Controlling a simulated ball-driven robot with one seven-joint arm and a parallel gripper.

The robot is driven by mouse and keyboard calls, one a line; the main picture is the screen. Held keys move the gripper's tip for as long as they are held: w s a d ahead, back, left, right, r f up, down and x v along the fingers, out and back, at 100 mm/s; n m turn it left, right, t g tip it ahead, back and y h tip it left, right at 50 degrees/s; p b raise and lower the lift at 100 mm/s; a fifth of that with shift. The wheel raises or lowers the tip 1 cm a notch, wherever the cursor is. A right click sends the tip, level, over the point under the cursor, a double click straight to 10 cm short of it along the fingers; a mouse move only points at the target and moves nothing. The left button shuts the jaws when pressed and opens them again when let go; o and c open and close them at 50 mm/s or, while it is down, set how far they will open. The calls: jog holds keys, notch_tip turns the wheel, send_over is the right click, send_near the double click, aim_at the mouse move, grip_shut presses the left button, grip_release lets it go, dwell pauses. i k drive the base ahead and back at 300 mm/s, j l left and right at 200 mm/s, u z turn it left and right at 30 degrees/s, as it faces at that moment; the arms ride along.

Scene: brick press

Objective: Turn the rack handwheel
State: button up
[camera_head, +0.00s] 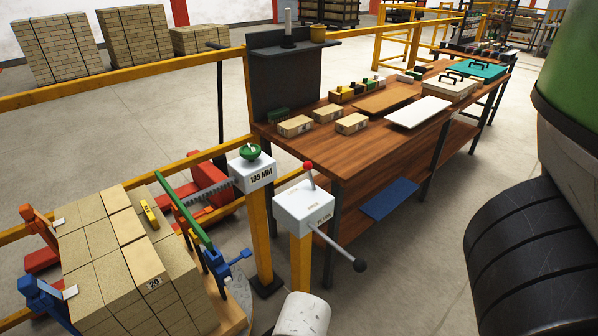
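A green handwheel (251,151) sits on top of a white box (254,174) marked "195 MM", on a yellow post left of the bench. A dark toothed rack bar (209,195) runs left from this box. I take this green wheel for the rack handwheel. A blue wheel or star-shaped knob (237,258) sits lower, beside the brick stack. My gripper does not show in this view. A white rounded part (303,315) at the bottom edge may be mine. Nothing visible touches the green wheel.
A second white box (304,207) with a red-knobbed lever (308,167) and black-knobbed lever (359,265) stands close right of the wheel. Clamped bricks (120,255) fill the lower left. A wooden bench (350,158) with several bricks and boxes stands behind. Yellow rails (120,75) run left.

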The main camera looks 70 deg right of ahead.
aim_at(249, 152)
jog(key=k+z, duration=0.1)
jog(key=z, duration=0.25)
jog(key=k+l+z, duration=0.1)
jog(key=z, duration=0.25)
jog(key=k+l+z, duration=0.1)
jog(key=z, duration=0.25)
jog(key=i, duration=0.3)
jog(key=k, duration=0.25)
jog(key=k+l, duration=0.1)
jog(key=l, duration=0.2)
